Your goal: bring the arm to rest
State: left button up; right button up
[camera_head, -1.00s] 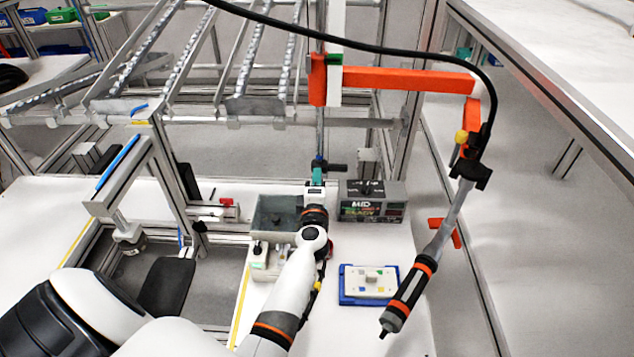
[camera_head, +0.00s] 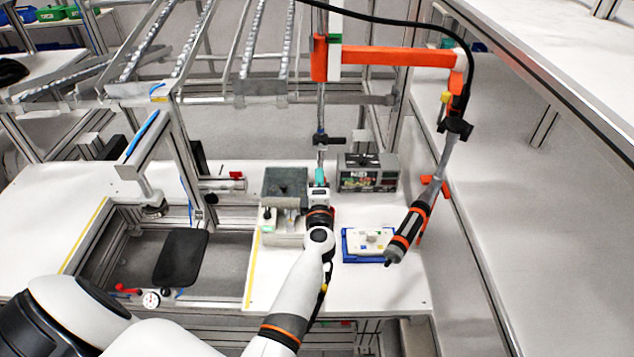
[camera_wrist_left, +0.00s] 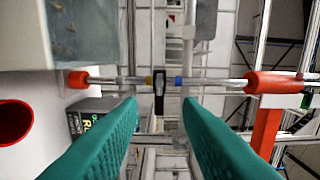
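My left arm comes in from the lower left in the head view and reaches over the white workbench (camera_head: 400,285). My left gripper (camera_head: 319,178) points away from me, between the grey bin and the dark display box. In the left wrist view its two teal fingers (camera_wrist_left: 160,115) stand well apart, with nothing held between them. Framework and a rod show beyond the gap. My right gripper is in neither view.
A grey bin (camera_head: 285,182) stands left of the gripper, a display box (camera_head: 367,176) right. A blue tray (camera_head: 355,250) holds a pale part (camera_head: 370,241). A black-and-orange tool (camera_head: 410,230) hangs from an orange arm (camera_head: 395,55). Roller rails (camera_head: 195,40) stand behind. A black pad (camera_head: 181,256) is left.

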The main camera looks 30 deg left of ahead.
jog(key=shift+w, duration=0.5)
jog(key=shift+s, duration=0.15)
